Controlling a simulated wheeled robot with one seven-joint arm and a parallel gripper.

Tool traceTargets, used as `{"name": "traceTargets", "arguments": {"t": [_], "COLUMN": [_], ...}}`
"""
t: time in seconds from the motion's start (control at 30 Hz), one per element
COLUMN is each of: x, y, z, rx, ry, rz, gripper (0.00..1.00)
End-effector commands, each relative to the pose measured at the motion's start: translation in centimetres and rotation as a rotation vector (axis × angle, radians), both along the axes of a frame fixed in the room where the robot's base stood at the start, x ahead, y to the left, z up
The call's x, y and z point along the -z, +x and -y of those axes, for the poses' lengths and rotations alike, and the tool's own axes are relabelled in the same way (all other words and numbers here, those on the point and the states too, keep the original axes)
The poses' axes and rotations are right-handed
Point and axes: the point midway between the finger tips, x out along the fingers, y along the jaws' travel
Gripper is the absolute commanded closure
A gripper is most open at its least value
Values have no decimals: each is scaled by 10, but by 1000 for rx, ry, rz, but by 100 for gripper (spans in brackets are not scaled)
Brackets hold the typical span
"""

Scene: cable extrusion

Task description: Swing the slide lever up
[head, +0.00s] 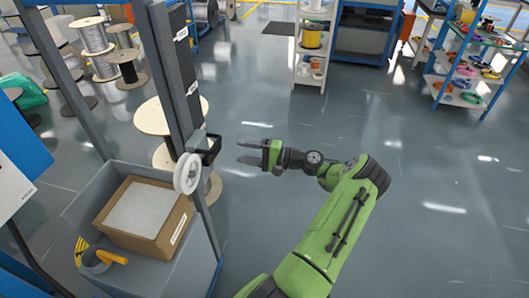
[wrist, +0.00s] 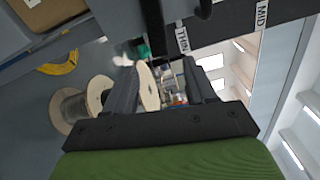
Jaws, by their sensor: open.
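The slide lever (head: 209,149) is a black open bracket-like handle low on a dark upright post (head: 179,75) with white labels. A dark rounded piece (wrist: 203,9) at the top of the wrist view may be part of it, but I cannot tell for sure. My gripper (head: 243,153) is open and empty, to the right of the lever, its fingers pointing left toward it. A gap shows between the fingertips and the lever in the head view. In the wrist view the post runs across the upper right with labels THIN and MID.
A white pulley wheel (head: 187,174) sits left of the lever. A wooden spool (head: 155,114) stands behind the post. The floor right of my gripper is clear.

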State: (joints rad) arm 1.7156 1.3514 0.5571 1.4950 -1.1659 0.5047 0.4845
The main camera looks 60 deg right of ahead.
Motion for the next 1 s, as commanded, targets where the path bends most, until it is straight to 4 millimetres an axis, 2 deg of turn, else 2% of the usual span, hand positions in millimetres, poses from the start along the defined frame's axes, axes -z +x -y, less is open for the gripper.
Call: {"name": "traceTargets", "arguments": {"t": [0.03, 0.2, 0.33, 0.5, 1.0], "x": [-1, 0, 0, 0, 0], "y": [-15, -56, -74, -80, -79], "z": [7, 21, 27, 28, 28], "rx": [7, 4, 1, -1, -1], "ry": [-1, -1, -2, -2, -1], "rz": [-1, 0, 1, 0, 0], "gripper": [45, 45, 45, 45, 45]}}
